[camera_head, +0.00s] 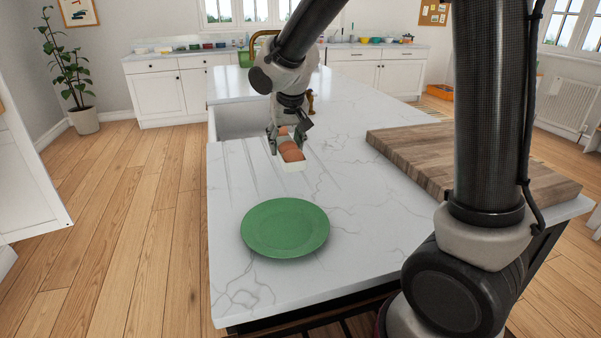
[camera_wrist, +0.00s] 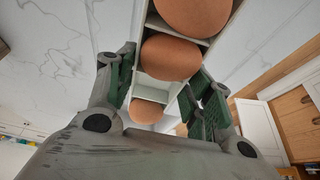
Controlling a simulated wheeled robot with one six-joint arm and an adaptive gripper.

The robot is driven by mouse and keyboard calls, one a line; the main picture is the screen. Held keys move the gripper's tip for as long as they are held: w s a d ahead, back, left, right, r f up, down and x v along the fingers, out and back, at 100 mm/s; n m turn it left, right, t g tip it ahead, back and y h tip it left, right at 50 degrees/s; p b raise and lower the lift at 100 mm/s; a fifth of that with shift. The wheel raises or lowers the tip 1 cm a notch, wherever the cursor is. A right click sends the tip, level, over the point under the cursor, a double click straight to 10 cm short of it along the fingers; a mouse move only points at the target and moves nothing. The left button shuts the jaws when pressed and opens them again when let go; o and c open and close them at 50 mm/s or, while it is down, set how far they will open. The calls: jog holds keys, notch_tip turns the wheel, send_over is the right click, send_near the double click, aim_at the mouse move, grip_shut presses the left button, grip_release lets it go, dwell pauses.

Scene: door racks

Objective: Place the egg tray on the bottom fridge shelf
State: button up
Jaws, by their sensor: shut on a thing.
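The egg tray (camera_head: 292,166) is a small white tray with several brown eggs, held over the marble counter in the head view. In the wrist view the tray (camera_wrist: 152,90) runs between the fingers, with eggs (camera_wrist: 170,57) in its compartments and one compartment empty. My gripper (camera_head: 277,141) is shut on the tray, with a green-padded finger on each side; it also shows in the wrist view (camera_wrist: 160,90). I cannot tell exactly how high the tray is above the counter. No fridge shelf can be made out for certain.
A green plate (camera_head: 285,228) lies near the counter's front left. A wooden board (camera_head: 475,165) covers the right side of the marble counter (camera_head: 350,235). A sink (camera_head: 240,119) is at the counter's left edge. A white panel (camera_head: 25,185) stands at far left. Wooden floor between is clear.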

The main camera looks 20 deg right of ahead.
notch_tip(320, 180, down, 8)
jog(key=shift+r, duration=0.2)
jog(key=o, duration=1.1)
jog(key=shift+f, duration=0.15)
jog(key=shift+c, duration=0.2)
